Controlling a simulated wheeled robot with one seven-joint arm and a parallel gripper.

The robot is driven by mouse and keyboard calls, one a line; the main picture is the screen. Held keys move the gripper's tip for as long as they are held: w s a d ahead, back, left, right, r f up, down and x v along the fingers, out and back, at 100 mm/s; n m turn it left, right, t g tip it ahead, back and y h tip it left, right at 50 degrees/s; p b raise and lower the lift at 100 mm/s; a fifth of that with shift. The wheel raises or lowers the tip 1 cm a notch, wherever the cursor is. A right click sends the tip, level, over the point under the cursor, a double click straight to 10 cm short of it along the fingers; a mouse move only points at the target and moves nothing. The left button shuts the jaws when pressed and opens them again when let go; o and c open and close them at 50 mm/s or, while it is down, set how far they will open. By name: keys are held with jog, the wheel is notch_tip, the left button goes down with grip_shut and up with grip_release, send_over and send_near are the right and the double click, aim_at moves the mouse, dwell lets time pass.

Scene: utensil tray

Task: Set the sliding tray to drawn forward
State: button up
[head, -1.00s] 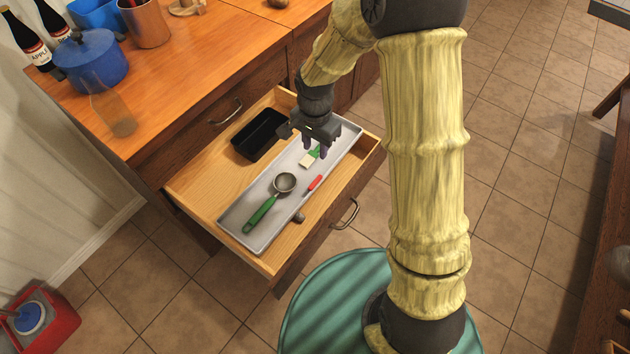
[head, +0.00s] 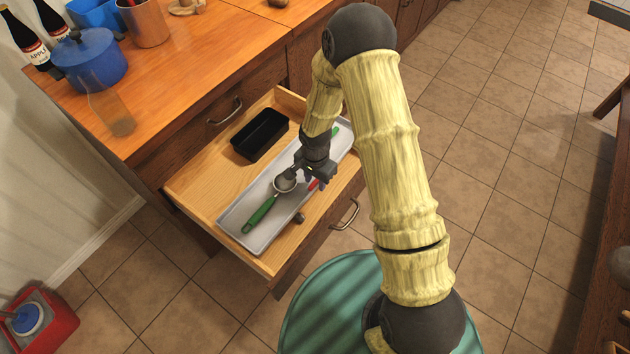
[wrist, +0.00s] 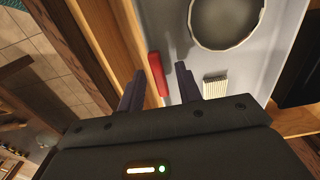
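The sliding tray (head: 231,217) is a long light-grey shallow tray lying across the open wooden drawer, toward the drawer's front side. It holds a green-handled strainer (head: 262,212), a red-handled utensil (head: 313,185) and a green-handled brush (head: 335,132). A small dark knob (head: 300,217) shows at the tray's front long side. My gripper (head: 318,179) is over the tray's front edge, beside the strainer's bowl. In the wrist view its two fingers (wrist: 160,86) are apart, with the red handle (wrist: 157,74) showing between them. My arm hides part of the tray's far end.
A black box (head: 260,135) sits in the drawer behind the tray. The drawer's front (head: 345,195) with its metal handle borders the tray. The wooden counter (head: 190,70) holds a blue pot (head: 90,62), a glass and a copper pot. Bare drawer floor shows left of the black box.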

jog(key=shift+f, duration=0.6)
jog(key=shift+c, duration=0.2)
grip_shut()
